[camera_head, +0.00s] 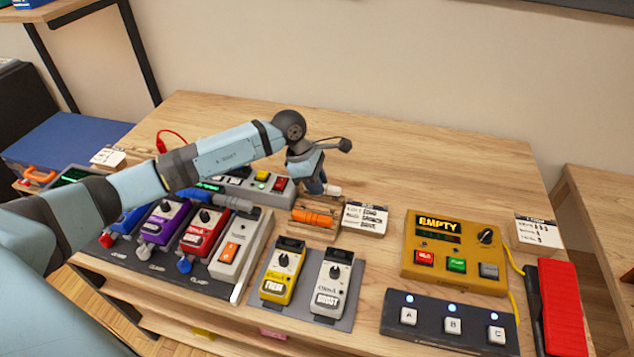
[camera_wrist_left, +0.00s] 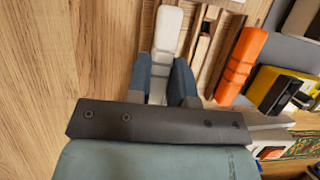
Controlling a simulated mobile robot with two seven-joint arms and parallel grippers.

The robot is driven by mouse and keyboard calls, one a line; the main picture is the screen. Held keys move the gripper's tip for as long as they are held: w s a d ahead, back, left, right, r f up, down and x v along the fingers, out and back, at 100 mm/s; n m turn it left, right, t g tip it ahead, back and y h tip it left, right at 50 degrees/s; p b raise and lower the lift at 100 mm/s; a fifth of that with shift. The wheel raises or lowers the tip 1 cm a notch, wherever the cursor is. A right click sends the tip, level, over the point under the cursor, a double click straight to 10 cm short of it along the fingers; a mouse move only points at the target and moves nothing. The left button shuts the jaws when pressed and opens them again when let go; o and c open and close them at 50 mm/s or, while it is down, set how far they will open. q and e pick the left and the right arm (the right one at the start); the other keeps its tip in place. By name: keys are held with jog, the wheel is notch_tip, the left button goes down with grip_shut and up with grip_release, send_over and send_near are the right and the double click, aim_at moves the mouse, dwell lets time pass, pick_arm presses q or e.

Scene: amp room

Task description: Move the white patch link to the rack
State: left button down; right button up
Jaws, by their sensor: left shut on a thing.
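My left gripper (camera_head: 316,186) is shut on the white patch link (camera_wrist_left: 168,32), which also shows in the head view as a small white end (camera_head: 332,190). In the left wrist view the link lies lengthwise between the two blue fingers (camera_wrist_left: 161,78) and sticks out past them. The small wooden rack (camera_wrist_left: 203,48) is just right of the link in the left wrist view, with an orange link (camera_wrist_left: 242,64) on its far side. In the head view the rack (camera_head: 322,235) is just below the gripper. I cannot tell the link's height above the table.
Several effect pedals stand in front, including a yellow one (camera_head: 280,276) and a white one (camera_head: 333,284). A label card (camera_head: 366,218) is beside the rack. A mustard box (camera_head: 452,246) reads EMPTY, behind a footswitch (camera_head: 450,325). The table's back right (camera_head: 440,165) is clear.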

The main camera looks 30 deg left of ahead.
pick_arm(q)
jog(key=shift+f, duration=0.1)
dwell(0.3)
jog(key=shift+f+b, duration=0.3)
jog(key=shift+b, duration=0.35)
dwell(0.6)
jog(key=c, duration=0.5)
grip_release()
